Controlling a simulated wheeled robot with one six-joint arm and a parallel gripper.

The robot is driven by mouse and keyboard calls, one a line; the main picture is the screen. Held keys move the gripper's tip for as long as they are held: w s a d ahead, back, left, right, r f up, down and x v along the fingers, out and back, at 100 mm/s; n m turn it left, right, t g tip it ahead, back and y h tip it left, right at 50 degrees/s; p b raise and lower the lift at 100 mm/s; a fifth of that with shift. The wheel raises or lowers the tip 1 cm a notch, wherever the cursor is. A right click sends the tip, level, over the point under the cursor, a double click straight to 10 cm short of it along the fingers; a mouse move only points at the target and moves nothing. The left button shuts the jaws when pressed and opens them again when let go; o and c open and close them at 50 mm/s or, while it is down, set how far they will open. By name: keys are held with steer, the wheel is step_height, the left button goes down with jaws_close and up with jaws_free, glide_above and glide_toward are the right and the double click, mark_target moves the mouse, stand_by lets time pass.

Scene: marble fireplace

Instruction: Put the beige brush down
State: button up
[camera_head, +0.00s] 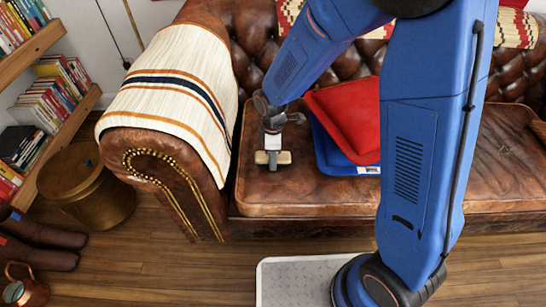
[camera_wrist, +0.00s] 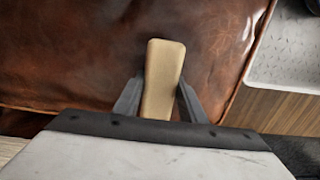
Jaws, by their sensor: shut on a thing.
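The beige brush (camera_wrist: 163,75) is a small oblong block held between the two dark fingers of my gripper (camera_wrist: 160,100) in the wrist view. In the head view the brush (camera_head: 283,158) shows at the tip of my gripper (camera_head: 272,157), over the left part of the brown leather sofa seat (camera_head: 290,195). The brush is close over the seat; I cannot tell whether it touches the leather. The seat also fills most of the wrist view (camera_wrist: 70,60).
A red cushion (camera_head: 345,110) and a blue cushion (camera_head: 328,150) lie on the seat just right of my gripper. A striped blanket (camera_head: 170,90) covers the left armrest. The seat's front left is bare. A brass pot (camera_head: 100,195) and a bookshelf (camera_head: 45,150) stand left.

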steer(key=shift+s+f, duration=0.1)
steer(key=shift+f, duration=0.25)
